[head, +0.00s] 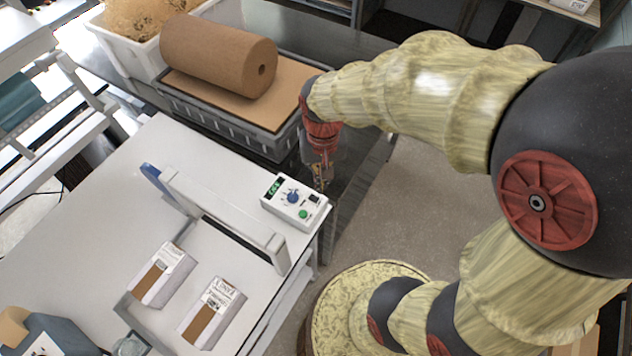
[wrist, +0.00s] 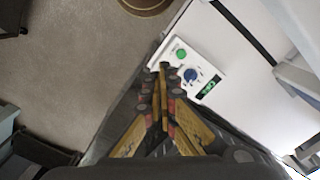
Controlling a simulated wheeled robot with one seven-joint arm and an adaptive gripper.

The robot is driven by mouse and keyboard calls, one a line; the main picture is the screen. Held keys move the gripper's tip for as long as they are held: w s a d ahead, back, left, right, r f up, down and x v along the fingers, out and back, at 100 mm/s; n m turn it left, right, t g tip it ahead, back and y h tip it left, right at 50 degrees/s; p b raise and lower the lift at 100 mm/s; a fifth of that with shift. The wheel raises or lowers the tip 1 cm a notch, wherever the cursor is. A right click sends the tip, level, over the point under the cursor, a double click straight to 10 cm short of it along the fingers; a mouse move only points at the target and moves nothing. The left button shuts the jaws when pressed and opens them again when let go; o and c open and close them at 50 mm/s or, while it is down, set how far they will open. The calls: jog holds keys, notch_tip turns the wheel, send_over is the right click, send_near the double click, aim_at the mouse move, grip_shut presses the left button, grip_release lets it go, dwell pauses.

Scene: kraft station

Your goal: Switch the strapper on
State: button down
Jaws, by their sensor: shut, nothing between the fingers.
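The strapper is a white table-like machine (head: 120,190) with a low arch (head: 225,220) across its top. Its control panel (head: 280,212) sits at the right corner, with a green-lit display (head: 275,187), a blue knob (head: 293,197), a green button (head: 303,214) and a small black switch (head: 314,198). The wrist view also shows the panel (wrist: 203,62), the green button (wrist: 181,54) and the knob (wrist: 190,75); the black switch is not clear there, near the fingertips. My gripper (head: 320,184) is shut and empty, beside the panel's right side in the head view. It also shows in the wrist view (wrist: 163,68).
Two small labelled boxes (head: 212,312) lie on the strapper top. Behind stands a grey crate (head: 215,115) with a brown paper roll (head: 218,57) on cardboard. A white bin (head: 125,45) is at the back left. Open floor (head: 425,190) lies right of the strapper.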

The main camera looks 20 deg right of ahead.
aim_at(315, 197)
jog(key=w+f+m+p, duration=0.1)
jog(key=w+f+m, duration=0.1)
jog(key=w+m, duration=0.4)
jog(key=shift+w+d+f+m, duration=0.2)
jog(key=shift+f+m, duration=0.1)
jog(key=shift+m, duration=0.5)
jog(key=shift+s+f, duration=0.1)
notch_tip(315, 197, down, 14)
jog(key=shift+r+p, duration=0.1)
jog(key=shift+p, duration=0.65)
